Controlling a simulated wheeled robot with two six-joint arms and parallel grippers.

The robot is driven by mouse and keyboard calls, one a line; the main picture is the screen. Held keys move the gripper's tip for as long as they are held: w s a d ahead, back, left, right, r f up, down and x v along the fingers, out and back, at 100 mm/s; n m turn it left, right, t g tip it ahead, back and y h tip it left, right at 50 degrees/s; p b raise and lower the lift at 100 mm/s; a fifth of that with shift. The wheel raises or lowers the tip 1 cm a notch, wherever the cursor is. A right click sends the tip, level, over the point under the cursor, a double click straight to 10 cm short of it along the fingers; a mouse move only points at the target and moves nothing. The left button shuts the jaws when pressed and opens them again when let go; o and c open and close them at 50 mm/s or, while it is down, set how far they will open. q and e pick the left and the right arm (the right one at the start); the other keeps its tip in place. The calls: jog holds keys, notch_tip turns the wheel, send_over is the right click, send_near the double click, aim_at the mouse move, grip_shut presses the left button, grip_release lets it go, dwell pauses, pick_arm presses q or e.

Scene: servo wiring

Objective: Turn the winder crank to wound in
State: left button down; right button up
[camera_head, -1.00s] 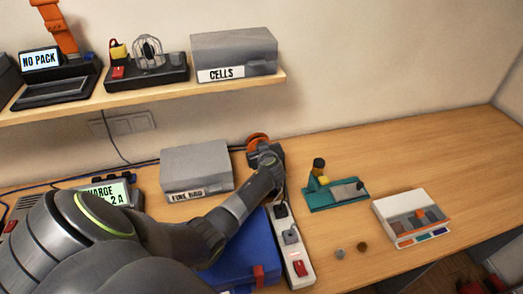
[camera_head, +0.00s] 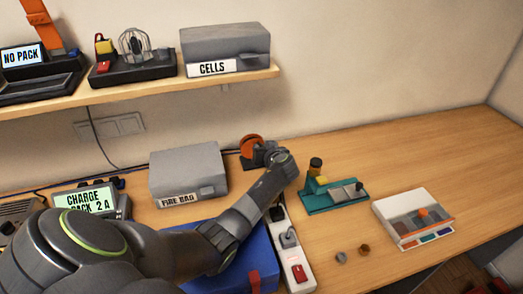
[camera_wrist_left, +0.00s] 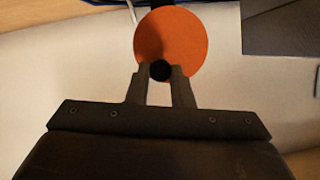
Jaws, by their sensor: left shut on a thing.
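The winder (camera_head: 251,147) is an orange disc on a dark base at the back of the desk, right of the grey fire bag box. In the left wrist view its orange disc (camera_wrist_left: 180,38) fills the top middle, with a round black crank knob (camera_wrist_left: 160,69) in front of its lower part. My left gripper (camera_wrist_left: 160,72) is shut on this knob, one finger on each side. In the head view my left wrist (camera_head: 280,160) hides the fingers and part of the winder. My right gripper is in neither view.
A grey fire bag box (camera_head: 188,172) stands left of the winder. A blue case (camera_head: 262,262) and a white power strip (camera_head: 294,252) lie below my forearm. A teal fixture (camera_head: 335,196) and a white sorting tray (camera_head: 412,219) stand to the right. The desk's far right is clear.

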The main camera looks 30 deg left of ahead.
pick_arm(q)
jog(key=shift+f, duration=0.1)
jog(key=c, duration=1.3)
grip_release()
jog(key=shift+d, duration=0.1)
jog(key=shift+p+v, duration=3.45)
jog(key=shift+v, duration=5.25)
